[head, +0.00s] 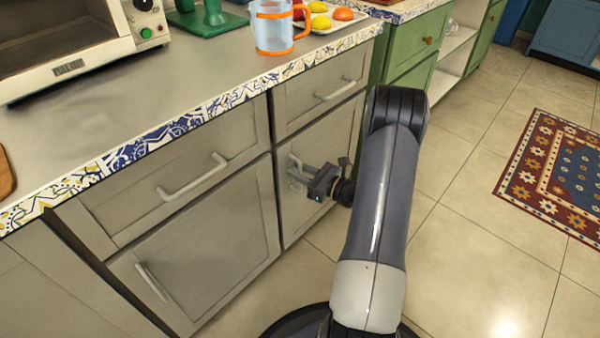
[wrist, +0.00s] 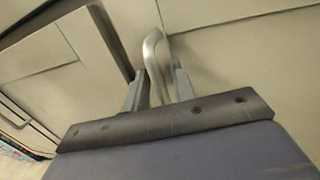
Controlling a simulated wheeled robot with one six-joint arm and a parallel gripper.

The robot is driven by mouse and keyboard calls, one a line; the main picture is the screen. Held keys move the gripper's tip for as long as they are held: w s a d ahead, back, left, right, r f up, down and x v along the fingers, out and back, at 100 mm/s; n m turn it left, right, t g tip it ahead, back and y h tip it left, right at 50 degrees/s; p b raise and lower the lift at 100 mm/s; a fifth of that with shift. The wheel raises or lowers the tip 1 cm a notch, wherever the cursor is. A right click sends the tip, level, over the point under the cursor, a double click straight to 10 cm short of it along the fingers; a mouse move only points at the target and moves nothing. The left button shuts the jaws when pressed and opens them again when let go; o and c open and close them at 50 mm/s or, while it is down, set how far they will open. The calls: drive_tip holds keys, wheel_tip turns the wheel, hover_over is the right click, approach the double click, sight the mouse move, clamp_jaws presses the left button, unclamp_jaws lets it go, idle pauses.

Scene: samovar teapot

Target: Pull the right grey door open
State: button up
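The right grey door (head: 332,138) is the lower door under the right drawer and looks closed. Its pale metal handle (wrist: 153,62) runs between the two fingers of my gripper (wrist: 158,78) in the wrist view. The fingers stand apart on either side of the handle, with a visible gap on the right side, so the gripper looks open around it. In the head view my gripper (head: 294,170) is at the left part of this door, and its fingers and wrist hide much of the handle.
The left grey door (head: 200,250) and both drawers (head: 322,88) look closed. The counter (head: 130,95) above holds a toaster oven (head: 65,40), an orange-rimmed pitcher (head: 273,28) and a fruit tray (head: 345,30). Tiled floor (head: 470,250) lies free to the right, with a rug (head: 560,170) farther off.

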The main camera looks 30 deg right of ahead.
clamp_jaws()
drive_tip(key=shift+s, duration=0.1)
idle(0.5)
